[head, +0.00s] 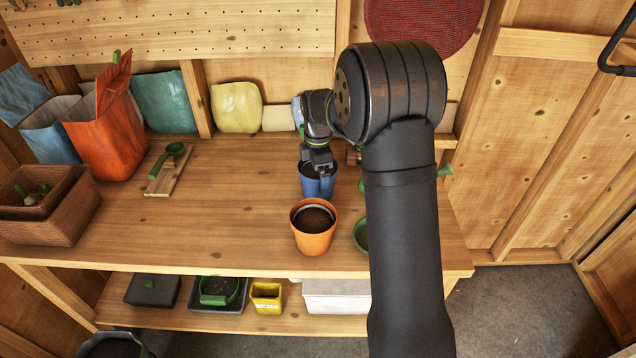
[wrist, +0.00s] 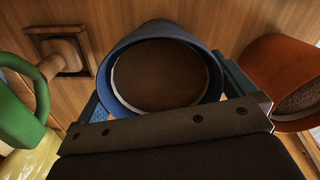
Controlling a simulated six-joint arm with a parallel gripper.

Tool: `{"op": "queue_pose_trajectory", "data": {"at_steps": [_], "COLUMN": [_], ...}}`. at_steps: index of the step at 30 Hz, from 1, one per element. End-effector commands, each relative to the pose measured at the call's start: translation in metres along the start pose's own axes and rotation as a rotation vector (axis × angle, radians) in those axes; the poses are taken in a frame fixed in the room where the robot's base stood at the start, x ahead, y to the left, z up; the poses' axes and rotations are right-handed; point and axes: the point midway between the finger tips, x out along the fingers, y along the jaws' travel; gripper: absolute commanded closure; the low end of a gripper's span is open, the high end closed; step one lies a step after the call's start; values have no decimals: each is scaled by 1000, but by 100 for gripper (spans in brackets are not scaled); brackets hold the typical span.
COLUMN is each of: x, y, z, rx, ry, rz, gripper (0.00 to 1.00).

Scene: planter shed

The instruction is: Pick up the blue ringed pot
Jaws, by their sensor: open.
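The blue pot (head: 317,186) stands upright on the wooden bench, filled with dark soil. In the wrist view the blue pot (wrist: 150,35) is large, with a pale ring between soil and rim. My gripper (head: 318,167) is right over it, pointing down. In the wrist view my gripper (wrist: 168,88) is open, with one finger at the left of the pot and one at the right. I cannot tell whether either finger touches the wall. The far side of the pot is partly hidden in the head view by my gripper.
An orange pot (head: 314,240) with soil stands close in front of the blue pot. A green dish (head: 361,236) is partly hidden by my arm. A wooden tool with a square base (wrist: 68,52) lies nearby.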

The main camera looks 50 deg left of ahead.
Motion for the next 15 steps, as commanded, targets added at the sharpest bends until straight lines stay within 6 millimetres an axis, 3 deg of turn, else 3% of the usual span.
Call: {"op": "queue_pose_trajectory", "data": {"at_steps": [8,13,15], "x": [3,3,3], "y": [0,0,0], "z": [0,0,0], "rx": [0,0,0], "ry": [0,0,0], "rz": [0,0,1], "gripper": [2,35,36]}}
